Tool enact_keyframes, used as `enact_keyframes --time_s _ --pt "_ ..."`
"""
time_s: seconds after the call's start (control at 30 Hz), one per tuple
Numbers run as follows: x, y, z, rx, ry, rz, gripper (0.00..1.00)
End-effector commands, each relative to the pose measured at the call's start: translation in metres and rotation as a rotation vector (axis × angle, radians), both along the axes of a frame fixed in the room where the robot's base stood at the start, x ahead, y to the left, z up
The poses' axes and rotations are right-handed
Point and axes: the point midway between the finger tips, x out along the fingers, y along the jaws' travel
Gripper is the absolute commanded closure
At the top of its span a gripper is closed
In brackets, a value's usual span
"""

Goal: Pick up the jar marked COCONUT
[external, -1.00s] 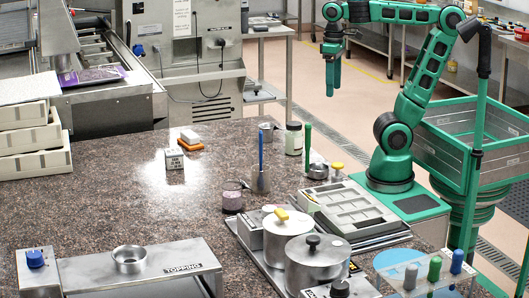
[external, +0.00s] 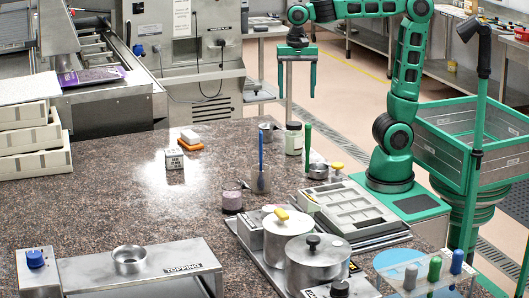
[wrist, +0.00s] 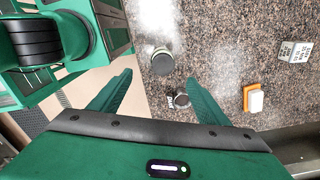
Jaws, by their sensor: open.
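A pale jar with a dark lid (external: 293,138) stands upright near the back right edge of the stone counter. It also shows from above in the wrist view (wrist: 162,62); I cannot read its label in either view. My gripper (external: 297,95) is open and empty, pointing down, high above the counter's back right edge. In the wrist view its fingertips (wrist: 158,82) are spread wide, with the dark-lidded jar beyond them. It touches nothing.
An orange-and-white sponge (external: 190,140) and a printed white block (external: 174,158) lie left. The left-middle counter is clear.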

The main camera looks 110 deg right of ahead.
Motion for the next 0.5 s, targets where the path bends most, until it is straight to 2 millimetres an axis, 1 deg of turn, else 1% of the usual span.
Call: enact_keyframes --time_s 0.1,0.2,0.37,0.5 --pt "0.000 0.000 -0.025 0.000 0.004 -0.007 0.30" --pt "0.000 0.000 -0.042 0.001 0.004 -0.006 0.30" --pt "0.000 0.000 -0.059 0.000 0.001 -0.006 0.30" --pt "0.000 0.000 -0.080 0.001 0.004 -0.006 0.30"
